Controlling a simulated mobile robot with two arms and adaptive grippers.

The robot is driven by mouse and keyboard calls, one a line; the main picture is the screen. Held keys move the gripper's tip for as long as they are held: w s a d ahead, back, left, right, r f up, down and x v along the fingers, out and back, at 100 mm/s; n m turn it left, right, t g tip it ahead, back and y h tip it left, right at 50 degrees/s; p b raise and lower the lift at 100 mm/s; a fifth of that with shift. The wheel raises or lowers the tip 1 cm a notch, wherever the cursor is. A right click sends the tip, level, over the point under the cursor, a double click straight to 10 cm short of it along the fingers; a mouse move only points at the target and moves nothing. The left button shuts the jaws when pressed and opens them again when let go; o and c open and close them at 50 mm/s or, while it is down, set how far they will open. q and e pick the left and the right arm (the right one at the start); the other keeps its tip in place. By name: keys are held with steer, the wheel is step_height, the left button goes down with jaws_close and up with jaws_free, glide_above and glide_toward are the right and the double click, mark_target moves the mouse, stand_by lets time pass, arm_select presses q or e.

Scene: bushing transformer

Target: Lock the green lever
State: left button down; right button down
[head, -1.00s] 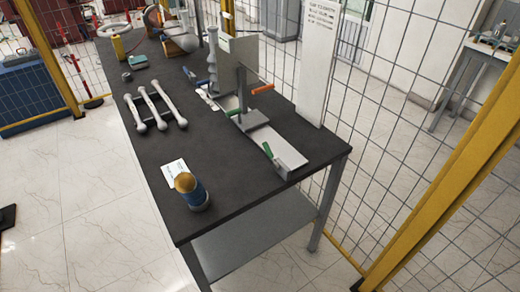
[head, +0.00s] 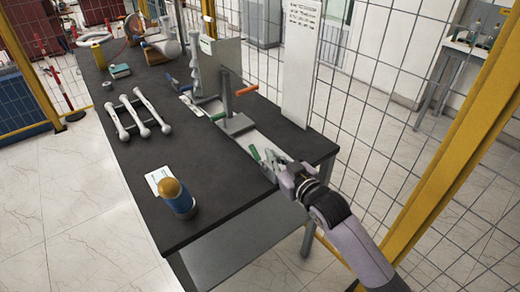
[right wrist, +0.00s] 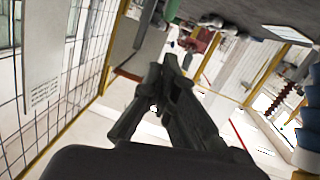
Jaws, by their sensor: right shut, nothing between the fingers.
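A small green lever (head: 254,153) shows at the near end of the grey metal fixture on the dark table, just left of my right gripper. A second green handle (head: 219,116) sits farther back on the fixture, near an orange handle (head: 246,90). My right gripper (head: 272,160) reaches in from the lower right over the plate's near end. Its fingers are shut and empty, and they also show in the right wrist view (right wrist: 165,85). I cannot tell whether they touch the near lever. The gripper hides part of the plate. My left gripper is not in view.
A blue cylinder with a gold top (head: 177,198) stands near the table's front edge beside a white card (head: 158,178). Grey rods (head: 140,115) lie on a rack farther back. An upright white panel (head: 301,65) and wire fence flank the table's right side.

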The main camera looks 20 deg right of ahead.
glide_toward(252, 146)
step_height(252, 146, up, 3)
steer(key=w, duration=0.3)
steer(key=shift+w+a+f+p, duration=0.2)
steer(key=shift+w+f+p, duration=0.1)
steer(key=shift+w+f, duration=0.2)
steer(key=shift+w+a+f+p, duration=0.2)
steer(key=shift+w+f+p, duration=0.05)
steer(key=shift+w+f, duration=0.5)
steer(key=shift+f, duration=0.25)
steer(key=g+p, duration=0.1)
steer(key=p, duration=0.1)
steer(key=w+p, duration=0.1)
steer(key=p, duration=0.2)
steer(key=shift+a+r+g, duration=0.2)
steer(key=shift+r+g, duration=0.05)
steer(key=shift+g, duration=0.15)
steer(key=shift+w+f+p, duration=0.2)
steer(key=shift+p, duration=0.15)
steer(key=shift+w+a+f+g, duration=0.2)
steer(key=shift+w+f+g, duration=0.1)
steer(key=shift+f, duration=0.15)
